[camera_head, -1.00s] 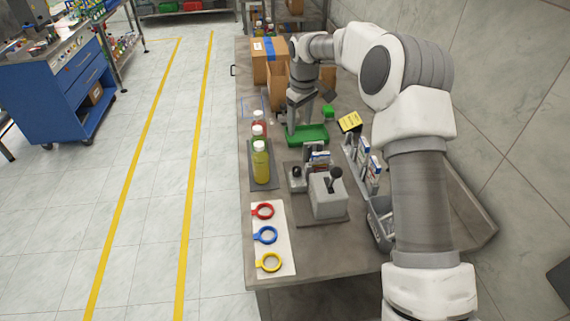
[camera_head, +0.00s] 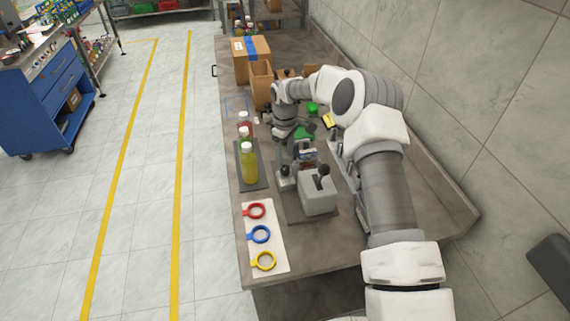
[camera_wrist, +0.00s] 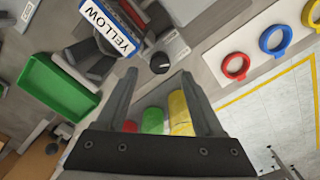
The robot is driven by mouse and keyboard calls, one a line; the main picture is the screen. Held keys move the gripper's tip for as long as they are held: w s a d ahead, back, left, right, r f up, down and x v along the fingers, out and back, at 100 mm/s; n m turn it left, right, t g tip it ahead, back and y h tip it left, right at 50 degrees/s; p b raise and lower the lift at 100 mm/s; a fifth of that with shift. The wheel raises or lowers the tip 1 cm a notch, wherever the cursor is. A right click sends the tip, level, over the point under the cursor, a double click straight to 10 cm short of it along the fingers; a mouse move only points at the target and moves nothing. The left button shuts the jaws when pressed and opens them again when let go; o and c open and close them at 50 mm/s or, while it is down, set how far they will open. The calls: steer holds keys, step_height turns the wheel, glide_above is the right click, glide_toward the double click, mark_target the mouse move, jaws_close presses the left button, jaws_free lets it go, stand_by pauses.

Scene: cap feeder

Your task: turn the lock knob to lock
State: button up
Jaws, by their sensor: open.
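A small black knob (camera_head: 285,172) sits on a low grey block beside a larger grey box (camera_head: 318,197) with a black-balled lever (camera_head: 323,171). It appears to be the lock knob. My gripper (camera_head: 285,161) is over this block in the head view, close to the knob and partly covering it. In the wrist view the black knob (camera_wrist: 160,63) lies just beyond the fingertips, roughly midway between them. My gripper (camera_wrist: 160,76) is open there, with nothing between its fingers. I cannot tell its exact height above the knob.
Bottles (camera_head: 249,163) stand on a dark mat to the left. Red, blue and yellow rings (camera_head: 260,234) lie on a white board in front. A green tray (camera_wrist: 58,90) and a YELLOW label card (camera_wrist: 110,22) are close by. Cardboard boxes (camera_head: 250,60) stand behind.

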mark_target(285, 167)
steer(key=shift+f, duration=2.35)
jaws_close()
